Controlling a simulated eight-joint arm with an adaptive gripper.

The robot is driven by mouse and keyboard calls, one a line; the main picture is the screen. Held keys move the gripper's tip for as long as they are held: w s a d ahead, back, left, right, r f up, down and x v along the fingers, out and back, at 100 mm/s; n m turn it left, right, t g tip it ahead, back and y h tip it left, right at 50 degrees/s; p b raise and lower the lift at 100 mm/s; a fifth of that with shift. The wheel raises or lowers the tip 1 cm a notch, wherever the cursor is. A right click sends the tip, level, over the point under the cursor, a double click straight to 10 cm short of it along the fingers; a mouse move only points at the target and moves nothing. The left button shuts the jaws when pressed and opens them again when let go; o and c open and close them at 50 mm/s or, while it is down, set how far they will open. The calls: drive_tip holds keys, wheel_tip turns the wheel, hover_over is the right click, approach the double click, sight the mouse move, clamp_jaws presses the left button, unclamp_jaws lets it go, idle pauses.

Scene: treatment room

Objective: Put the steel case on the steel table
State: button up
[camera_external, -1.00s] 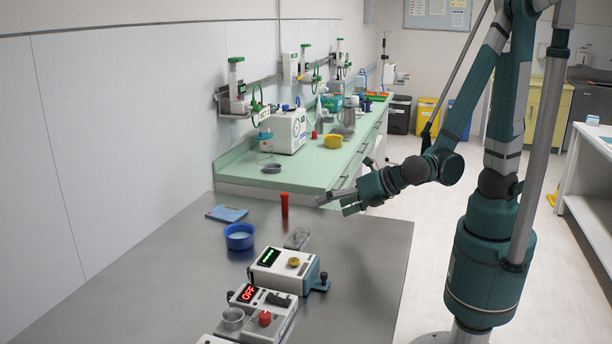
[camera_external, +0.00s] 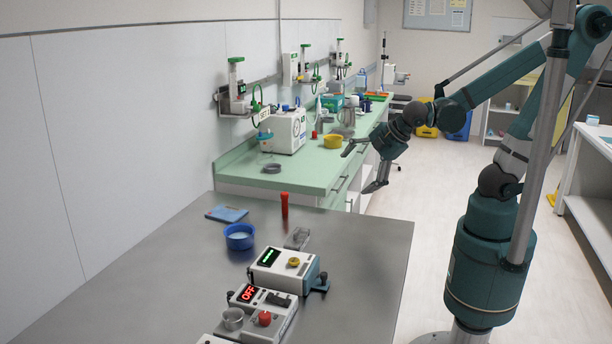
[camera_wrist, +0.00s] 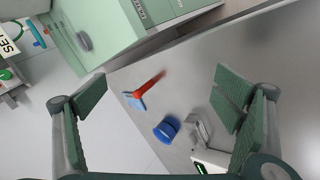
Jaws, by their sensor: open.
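A small grey metallic box (camera_external: 297,238), which looks like the steel case, lies on the steel table (camera_external: 345,260) behind the white device with the green display. It also shows in the wrist view (camera_wrist: 197,130) beside the blue bowl. My gripper (camera_external: 362,169) is in the air past the table's far right corner, near the green counter's edge. It is open and empty, its fingers spread wide. In the wrist view my gripper (camera_wrist: 160,95) has only air between its green pads, with the table beyond. Nothing touches the grey box from my side.
A blue bowl (camera_external: 239,236), a red upright cylinder (camera_external: 284,205), a blue booklet (camera_external: 227,214) and white devices (camera_external: 285,270) stand on the steel table. The green counter (camera_external: 305,175) holds a grey oval dish (camera_external: 271,168) and a yellow bowl (camera_external: 333,141). The table's right part is bare.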

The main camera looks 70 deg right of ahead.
drive_tip(key=s+d+r+m+y, duration=0.1)
drive_tip(key=s+d+r+m, duration=0.4)
drive_tip(key=m, duration=0.7)
drive_tip(key=shift+s+d+g, duration=0.3)
drive_tip(key=shift+s+d, duration=0.8)
drive_tip(key=shift+s, duration=0.4)
